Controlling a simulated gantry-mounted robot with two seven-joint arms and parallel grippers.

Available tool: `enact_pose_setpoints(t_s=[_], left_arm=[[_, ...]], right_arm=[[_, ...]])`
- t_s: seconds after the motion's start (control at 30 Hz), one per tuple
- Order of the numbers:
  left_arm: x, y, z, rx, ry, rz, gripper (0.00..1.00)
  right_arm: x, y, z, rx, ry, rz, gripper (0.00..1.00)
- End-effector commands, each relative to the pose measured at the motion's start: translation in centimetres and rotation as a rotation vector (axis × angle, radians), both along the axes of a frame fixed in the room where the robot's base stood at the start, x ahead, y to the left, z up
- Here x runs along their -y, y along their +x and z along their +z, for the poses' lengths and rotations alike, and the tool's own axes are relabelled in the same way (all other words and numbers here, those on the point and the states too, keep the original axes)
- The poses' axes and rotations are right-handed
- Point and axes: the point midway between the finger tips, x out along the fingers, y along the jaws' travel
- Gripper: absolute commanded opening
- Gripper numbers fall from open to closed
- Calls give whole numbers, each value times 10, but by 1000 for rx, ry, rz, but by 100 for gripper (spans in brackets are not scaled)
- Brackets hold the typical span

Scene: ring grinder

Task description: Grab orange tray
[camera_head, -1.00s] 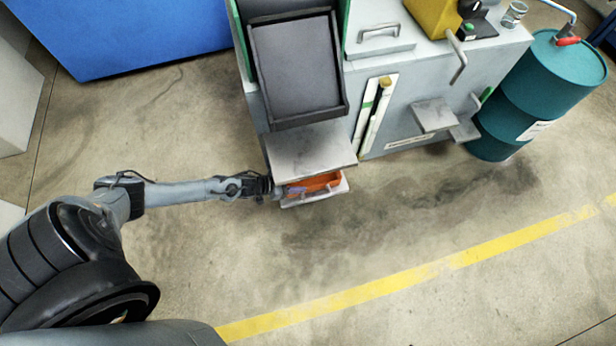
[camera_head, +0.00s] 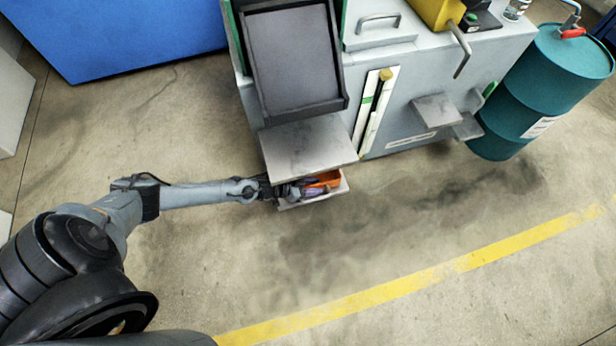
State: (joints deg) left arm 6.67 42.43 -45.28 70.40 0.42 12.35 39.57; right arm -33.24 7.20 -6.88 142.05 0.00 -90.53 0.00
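The orange tray (camera_head: 326,179) sits on a light grey lower shelf (camera_head: 338,190) of the machine, partly hidden under the upper metal shelf above it. My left gripper (camera_head: 298,191) reaches in from the left and is at the tray's left side, over the lower shelf. It covers the left part of the tray. Its fingers are small and dark here, and I cannot tell whether they are open or touching the tray. My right gripper does not show.
The grey machine (camera_head: 420,80) carries a dark bin (camera_head: 295,60) and an upper metal shelf (camera_head: 308,147) just above the tray. Small side shelves (camera_head: 436,111) and a teal drum (camera_head: 540,95) stand to the right. The floor in front is clear, with a yellow line (camera_head: 380,288).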

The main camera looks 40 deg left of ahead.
Motion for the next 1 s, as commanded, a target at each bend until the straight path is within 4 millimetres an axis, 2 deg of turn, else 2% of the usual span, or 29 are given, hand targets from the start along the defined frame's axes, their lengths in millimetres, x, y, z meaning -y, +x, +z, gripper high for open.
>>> enact_pose_setpoints(t_s=[0.1, 0.3, 0.33, 1.0], left_arm=[[0, 0, 0, 0, 0, 0, 32], [0, 0, 0, 0, 0, 0, 2], [0, 0, 0, 0, 0, 0, 0], [0, 1, 5, 3, -1, 0, 0]], right_arm=[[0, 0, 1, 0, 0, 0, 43], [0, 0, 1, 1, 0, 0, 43], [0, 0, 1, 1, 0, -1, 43], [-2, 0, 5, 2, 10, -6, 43]])
